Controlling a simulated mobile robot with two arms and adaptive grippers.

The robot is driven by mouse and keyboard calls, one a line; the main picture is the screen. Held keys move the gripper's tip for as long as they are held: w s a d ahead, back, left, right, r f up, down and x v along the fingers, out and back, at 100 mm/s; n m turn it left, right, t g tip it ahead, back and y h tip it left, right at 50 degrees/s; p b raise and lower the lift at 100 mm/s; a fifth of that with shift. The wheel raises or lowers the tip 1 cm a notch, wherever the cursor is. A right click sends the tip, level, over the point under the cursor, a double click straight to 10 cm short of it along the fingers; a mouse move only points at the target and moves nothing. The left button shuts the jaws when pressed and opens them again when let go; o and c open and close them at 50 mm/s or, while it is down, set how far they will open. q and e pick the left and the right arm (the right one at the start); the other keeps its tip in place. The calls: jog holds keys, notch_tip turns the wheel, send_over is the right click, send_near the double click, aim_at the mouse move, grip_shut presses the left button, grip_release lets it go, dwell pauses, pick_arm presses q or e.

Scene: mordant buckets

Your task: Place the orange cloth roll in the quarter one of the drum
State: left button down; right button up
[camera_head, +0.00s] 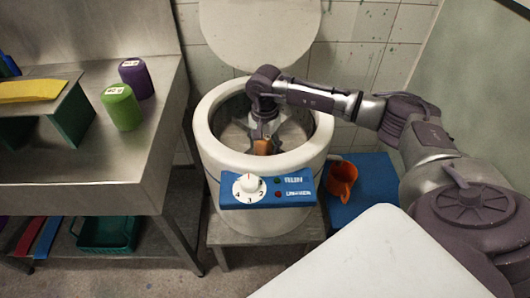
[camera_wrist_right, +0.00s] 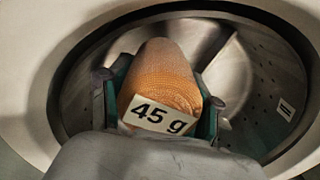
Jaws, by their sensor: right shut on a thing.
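The orange cloth roll (camera_head: 262,147) is low in the mouth of the white drum (camera_head: 213,148). My right gripper (camera_head: 264,134) reaches down into the drum from above and is shut on the roll. In the right wrist view the roll (camera_wrist_right: 160,78), with a "45 g" label, sits between the two green-padded fingers (camera_wrist_right: 160,105). Behind it is the drum's metal inside (camera_wrist_right: 255,75), with dividers and a small plate marked with strokes, perhaps "II" (camera_wrist_right: 286,108). I cannot tell which quarter lies under the roll, or whether it touches the bottom. My left gripper is not in view.
The drum's front has a blue panel (camera_head: 290,190) with a numbered dial (camera_head: 249,187). The round lid (camera_head: 258,30) stands open behind. An orange jug (camera_head: 341,180) stands right.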

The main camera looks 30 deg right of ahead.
aim_at(265, 152)
notch_tip(265, 152, down, 4)
jog(key=shift+r, duration=0.25)
jog(key=shift+f, duration=0.2)
jog(key=o, duration=1.1)
jog(key=shift+r, duration=0.1)
jog(key=shift+r, duration=0.2)
notch_tip(265, 152, up, 12)
jog(key=shift+f+b, duration=0.15)
jog(key=shift+b, duration=0.45)
